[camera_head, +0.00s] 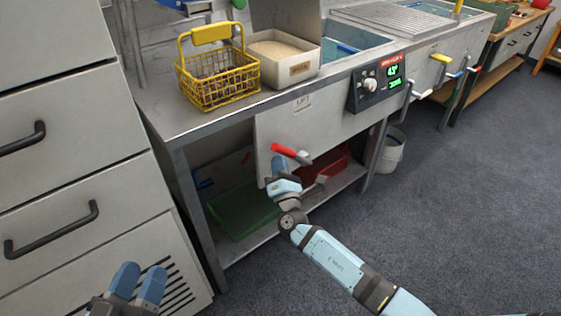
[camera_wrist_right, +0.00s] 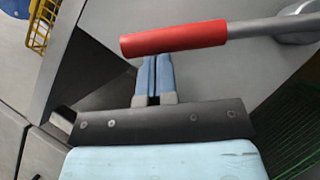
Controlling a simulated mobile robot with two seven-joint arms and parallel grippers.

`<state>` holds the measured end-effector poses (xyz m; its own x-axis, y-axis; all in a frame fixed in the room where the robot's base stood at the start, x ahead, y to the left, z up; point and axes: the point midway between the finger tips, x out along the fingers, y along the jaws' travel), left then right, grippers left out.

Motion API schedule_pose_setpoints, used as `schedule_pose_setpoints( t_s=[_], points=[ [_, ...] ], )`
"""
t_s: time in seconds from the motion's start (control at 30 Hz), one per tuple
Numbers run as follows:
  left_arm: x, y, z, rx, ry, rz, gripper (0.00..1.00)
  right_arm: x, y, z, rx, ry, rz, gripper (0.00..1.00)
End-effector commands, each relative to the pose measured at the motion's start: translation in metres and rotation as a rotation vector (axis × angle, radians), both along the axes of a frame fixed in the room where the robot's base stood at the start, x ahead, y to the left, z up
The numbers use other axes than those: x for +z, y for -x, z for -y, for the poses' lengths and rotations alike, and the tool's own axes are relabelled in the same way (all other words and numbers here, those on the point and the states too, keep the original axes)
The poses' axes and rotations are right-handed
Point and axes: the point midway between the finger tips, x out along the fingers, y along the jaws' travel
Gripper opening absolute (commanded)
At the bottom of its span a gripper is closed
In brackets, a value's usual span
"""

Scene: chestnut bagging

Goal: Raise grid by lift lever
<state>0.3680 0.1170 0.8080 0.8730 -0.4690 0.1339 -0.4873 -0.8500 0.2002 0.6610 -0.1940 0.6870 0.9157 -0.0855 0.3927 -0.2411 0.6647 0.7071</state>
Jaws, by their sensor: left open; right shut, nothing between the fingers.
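The lift lever (camera_head: 285,150) has a red handle and a grey shaft on the pale front panel marked LIFT. My right gripper (camera_head: 278,163) is just below the red handle with its fingers shut. In the right wrist view the red handle (camera_wrist_right: 175,38) lies across, just beyond the closed blue fingertips (camera_wrist_right: 153,58). Nothing is between those fingers; whether they touch the handle is unclear. My left gripper (camera_head: 137,270) is open and empty at the lower left, away from the lever. A slatted metal grid (camera_head: 405,17) lies on the counter at the upper right.
A yellow wire basket (camera_head: 210,33) of chestnuts and a sand-filled box (camera_head: 291,71) stand on the counter. A control panel (camera_head: 380,83) with green digits is right of the lever. Green (camera_head: 240,210) and red (camera_head: 325,172) trays sit below. Drawers (camera_head: 75,190) border the left.

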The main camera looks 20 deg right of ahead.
Motion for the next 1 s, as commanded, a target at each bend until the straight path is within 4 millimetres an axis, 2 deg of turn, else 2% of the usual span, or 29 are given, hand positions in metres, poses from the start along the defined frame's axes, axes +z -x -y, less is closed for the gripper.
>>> schedule_pose_setpoints(
  t_s=[0.37, 0.87, 1.0],
  points=[
    [0.001, 0.000, 0.000, 0.000, 0.000, 0.001, 0.43, 0.001, 0.000, 0.001, 0.000, -0.007, -0.002, 0.00],
    [0.016, 0.001, -0.001, 0.010, 0.015, 0.038, 0.43, 0.017, -0.004, 0.011, -0.003, -0.099, -0.032, 0.00],
    [0.028, 0.002, -0.002, 0.019, 0.027, 0.069, 0.43, 0.027, -0.006, 0.017, -0.002, -0.157, -0.052, 0.00]
  ],
)
